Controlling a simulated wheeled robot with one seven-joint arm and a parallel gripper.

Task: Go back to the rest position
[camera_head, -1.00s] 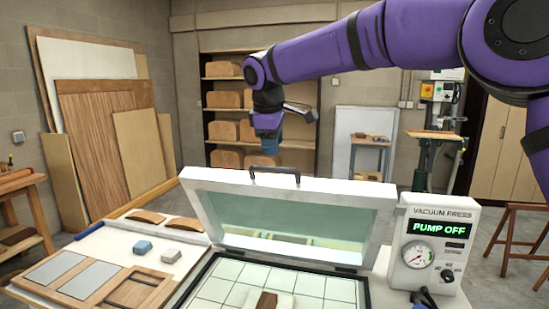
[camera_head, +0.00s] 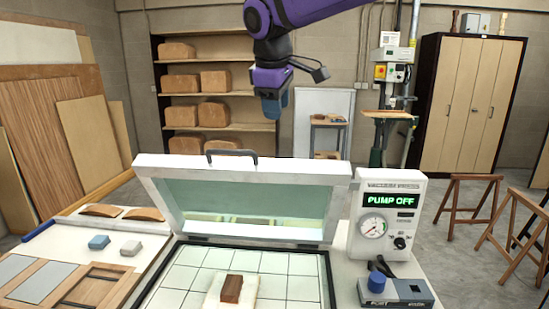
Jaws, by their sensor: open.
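My purple arm reaches in from the top of the head view, and my gripper (camera_head: 273,103) hangs at its end, pointing down. It is in the air behind and above the raised press lid, apart from it, with no object seen in it. The vacuum press lid (camera_head: 148,200) stands open, with a dark handle (camera_head: 231,155) on its top edge. On the white gridded press bed (camera_head: 182,278) lies a brown block (camera_head: 232,289) on a pale sheet (camera_head: 214,291).
The control box (camera_head: 387,222) reads PUMP OFF, with a blue-knobbed unit (camera_head: 396,292) before it. Blue (camera_head: 99,242) and grey (camera_head: 131,248) blocks and curved wood pieces (camera_head: 101,210) lie at left. Shelves (camera_head: 222,50), a cabinet (camera_head: 468,105) and trestles (camera_head: 470,207) stand behind.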

